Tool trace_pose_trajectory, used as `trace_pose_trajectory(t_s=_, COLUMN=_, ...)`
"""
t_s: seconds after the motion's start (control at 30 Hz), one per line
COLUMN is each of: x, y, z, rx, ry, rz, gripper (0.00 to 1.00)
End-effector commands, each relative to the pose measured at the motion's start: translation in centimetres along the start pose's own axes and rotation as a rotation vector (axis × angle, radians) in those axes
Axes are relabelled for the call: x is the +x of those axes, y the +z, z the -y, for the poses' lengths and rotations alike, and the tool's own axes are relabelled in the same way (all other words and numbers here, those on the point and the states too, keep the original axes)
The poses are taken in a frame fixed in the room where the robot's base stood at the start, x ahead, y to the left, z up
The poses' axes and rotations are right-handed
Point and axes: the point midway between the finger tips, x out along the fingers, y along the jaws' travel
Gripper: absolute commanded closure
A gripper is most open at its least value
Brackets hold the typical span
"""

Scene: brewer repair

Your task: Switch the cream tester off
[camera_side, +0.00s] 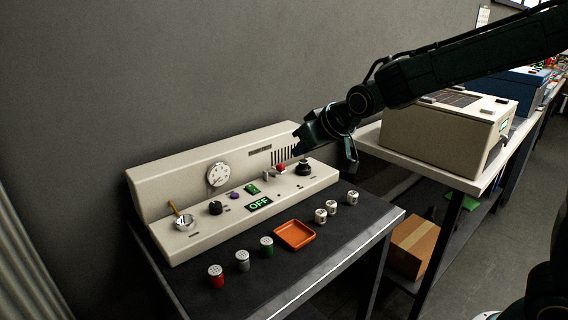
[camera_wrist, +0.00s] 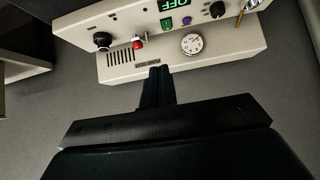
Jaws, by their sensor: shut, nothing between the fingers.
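The cream tester (camera_side: 150,205) stands on the dark table against the wall. Its display (camera_side: 259,204) reads OFF in green. A green rocker switch (camera_side: 252,189) sits just behind the display, and a red-topped control (camera_side: 281,168) is farther right. A round dial gauge (camera_side: 219,174) is on the back panel. The tester also shows upside down in the wrist view (camera_wrist: 225,60), with the OFF display (camera_wrist: 165,5) and the green switch (camera_wrist: 167,23). My gripper (camera_side: 298,150) is over the right part of the tester, near the red control; in the wrist view its fingers (camera_wrist: 159,72) are together and empty.
An orange tray (camera_side: 310,236) lies in front of the tester. Red, grey and green-banded cylinders (camera_side: 242,260) stand left of it, and several white ones (camera_side: 331,207) right. A beige box (camera_side: 440,133) sits on the bench at right.

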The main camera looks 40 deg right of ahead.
Motion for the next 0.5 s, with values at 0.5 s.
trace_pose_trajectory(t_s=0.5, x=8.4, y=-1.9, z=2.2, rx=-0.010, ry=-0.006, rz=-0.087, gripper=1.00)
